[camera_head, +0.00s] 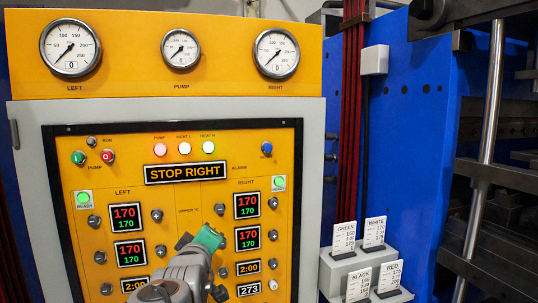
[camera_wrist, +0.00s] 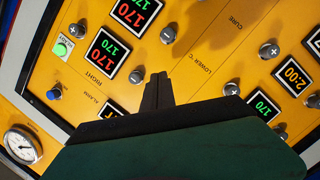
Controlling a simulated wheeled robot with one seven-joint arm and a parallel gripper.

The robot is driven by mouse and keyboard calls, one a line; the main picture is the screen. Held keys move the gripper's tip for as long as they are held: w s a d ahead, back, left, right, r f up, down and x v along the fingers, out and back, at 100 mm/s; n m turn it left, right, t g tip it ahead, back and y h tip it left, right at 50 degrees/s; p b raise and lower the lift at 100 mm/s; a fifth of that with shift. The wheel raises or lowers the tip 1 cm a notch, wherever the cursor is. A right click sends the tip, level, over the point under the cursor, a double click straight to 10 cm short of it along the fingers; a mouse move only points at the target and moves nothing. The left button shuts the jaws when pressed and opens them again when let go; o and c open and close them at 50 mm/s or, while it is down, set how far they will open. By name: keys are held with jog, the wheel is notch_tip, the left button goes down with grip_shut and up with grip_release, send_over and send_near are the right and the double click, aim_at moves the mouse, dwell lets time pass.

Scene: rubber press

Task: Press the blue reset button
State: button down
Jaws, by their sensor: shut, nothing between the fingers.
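The blue button (camera_head: 266,148) sits on the upper right of the yellow control panel, beside the ALARM label. In the wrist view the blue button (camera_wrist: 53,93) is at the left, near a green READY light. My gripper (camera_head: 208,238) is in front of the panel's lower middle, below and left of the blue button. The head view shows its green body, and its fingertips are not clear there. In the wrist view my gripper (camera_wrist: 157,78) has its dark fingers together and empty, apart from the blue button.
The panel carries several metal knobs, red-green displays and a STOP RIGHT sign (camera_head: 185,174). A red button (camera_head: 107,156) and a green button (camera_head: 78,158) are at upper left. Gauges (camera_head: 276,53) line the top. A card holder (camera_head: 350,262) stands at right, before the blue press frame (camera_head: 408,150).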

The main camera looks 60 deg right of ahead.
aim_at(268, 147)
jog(key=s+d+r+g+h, duration=0.3)
jog(key=s+r+h, duration=0.1)
jog(key=s+r, duration=0.4)
jog(key=s+d+r+m+g+h, duration=0.1)
jog(key=s+d+r+g+h, duration=0.2)
jog(key=s+r, duration=0.5)
notch_tip(268, 147, up, 3)
jog(key=shift+s+d+f+h, duration=0.2)
jog(key=shift+s+d+h, duration=0.25)
jog(key=shift+h, duration=0.55)
jog(key=shift+w, duration=0.1)
jog(key=shift+w+d+p, duration=1.2)
jog(key=shift+w+d, duration=1.9)
jog(key=shift+d, duration=0.05)
jog(key=shift+w+d, duration=0.3)
